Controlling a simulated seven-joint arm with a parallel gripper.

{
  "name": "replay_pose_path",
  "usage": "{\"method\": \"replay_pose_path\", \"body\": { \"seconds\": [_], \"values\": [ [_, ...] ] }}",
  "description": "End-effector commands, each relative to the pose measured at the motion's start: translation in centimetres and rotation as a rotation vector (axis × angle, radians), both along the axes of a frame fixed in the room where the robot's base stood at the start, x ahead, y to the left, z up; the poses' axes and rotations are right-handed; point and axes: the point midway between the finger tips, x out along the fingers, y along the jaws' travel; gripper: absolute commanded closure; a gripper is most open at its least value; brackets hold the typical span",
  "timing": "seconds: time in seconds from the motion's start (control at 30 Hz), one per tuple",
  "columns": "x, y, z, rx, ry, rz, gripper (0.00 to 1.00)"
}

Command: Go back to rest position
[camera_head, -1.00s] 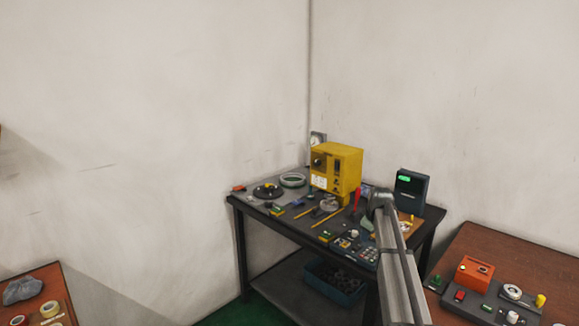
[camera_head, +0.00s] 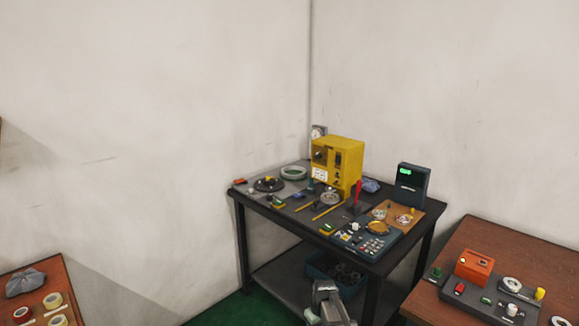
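A grey part of my arm (camera_head: 328,302) shows at the bottom edge, in front of the dark workbench (camera_head: 262,212). My gripper's fingers are not visible, so I cannot see what they hold. On the bench lie a pale green-white ring (camera_head: 293,173), a black round fixture (camera_head: 268,185) and a metal ring piece (camera_head: 330,198) before the yellow machine (camera_head: 345,160). A brown board (camera_head: 417,218) with small rings lies at the right. A gold round piece (camera_head: 377,227) rests by the keypad panel (camera_head: 372,246).
A dark device with a green display (camera_head: 412,185) stands at the bench's right rear. A blue bin (camera_head: 322,268) sits on the lower shelf. A brown table (camera_head: 520,250) with an orange box (camera_head: 474,266) is at right; another (camera_head: 35,310) with tape rolls is at lower left.

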Motion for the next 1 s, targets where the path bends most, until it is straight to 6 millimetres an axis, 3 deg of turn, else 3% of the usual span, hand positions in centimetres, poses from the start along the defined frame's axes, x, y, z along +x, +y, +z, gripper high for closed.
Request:
{"method": "replay_pose_path", "body": {
  "seconds": [0.03, 0.2, 0.5, 0.7, 1.0],
  "values": [
    [-2.3, 0.1, -1.6, 0.000, 0.031, -0.019, 0.60],
    [-8.6, -0.5, -6.4, -0.012, 0.125, -0.097, 0.60],
    [-20.1, -3.3, -12.8, -0.058, 0.291, -0.230, 0.60],
    [-28.1, -4.9, -15.7, -0.095, 0.400, -0.317, 0.60],
    [-40.2, -6.8, -18.0, -0.160, 0.558, -0.441, 0.60]
  ]
}}
